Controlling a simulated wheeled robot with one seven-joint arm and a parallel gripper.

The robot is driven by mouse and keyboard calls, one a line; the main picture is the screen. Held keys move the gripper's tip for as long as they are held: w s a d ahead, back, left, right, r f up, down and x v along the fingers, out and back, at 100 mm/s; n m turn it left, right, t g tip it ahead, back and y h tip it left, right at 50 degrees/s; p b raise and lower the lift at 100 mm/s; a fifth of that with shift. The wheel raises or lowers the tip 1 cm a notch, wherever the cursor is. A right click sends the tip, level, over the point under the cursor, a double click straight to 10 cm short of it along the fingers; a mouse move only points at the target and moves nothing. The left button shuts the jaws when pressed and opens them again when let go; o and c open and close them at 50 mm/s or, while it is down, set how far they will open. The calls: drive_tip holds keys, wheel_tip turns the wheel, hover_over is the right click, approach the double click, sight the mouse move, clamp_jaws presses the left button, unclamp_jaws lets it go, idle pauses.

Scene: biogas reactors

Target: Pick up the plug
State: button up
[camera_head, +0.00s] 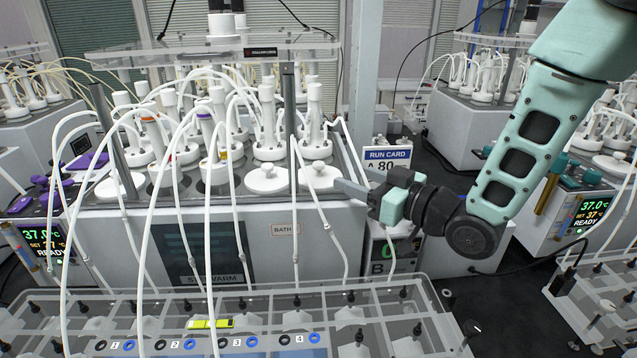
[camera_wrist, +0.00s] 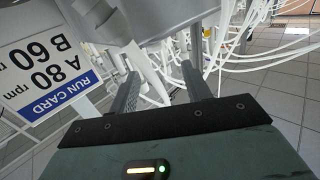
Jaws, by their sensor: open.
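No object is clearly identifiable as the plug. Two white round stoppers with knobs, a left one (camera_head: 267,178) and a right one (camera_head: 318,174), sit on the bath top in the head view and may be candidates. My gripper (camera_head: 352,190) is at the bath's right front corner, just right of the right stopper. In the wrist view my gripper (camera_wrist: 160,85) has its two grey fingers apart, with nothing held. A white tapered tube-like part (camera_wrist: 145,65) shows between and beyond the fingers; whether it touches them I cannot tell.
The grey bath (camera_head: 255,245) carries several white reactors with looping tubes. A run card (camera_head: 388,156) stands close behind my gripper and also shows in the wrist view (camera_wrist: 45,65). A clear rack (camera_head: 385,298) with several black fittings lies in front.

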sight(324, 165)
drive_tip(key=shift+p+x, duration=0.35)
drive_tip(key=shift+x, duration=0.85)
drive_tip(key=p+x, duration=0.1)
drive_tip(key=x, duration=0.1)
drive_tip(key=p+x, duration=0.1)
drive_tip(key=x, duration=0.1)
drive_tip(key=shift+w+f+p, duration=0.1)
drive_tip(key=shift+w+p, duration=0.3)
drive_tip(key=shift+w, duration=0.1)
drive_tip(key=shift+w+a+f, duration=0.15)
drive_tip(key=shift+w, duration=0.05)
drive_tip(key=shift+c, duration=0.2)
clamp_jaws()
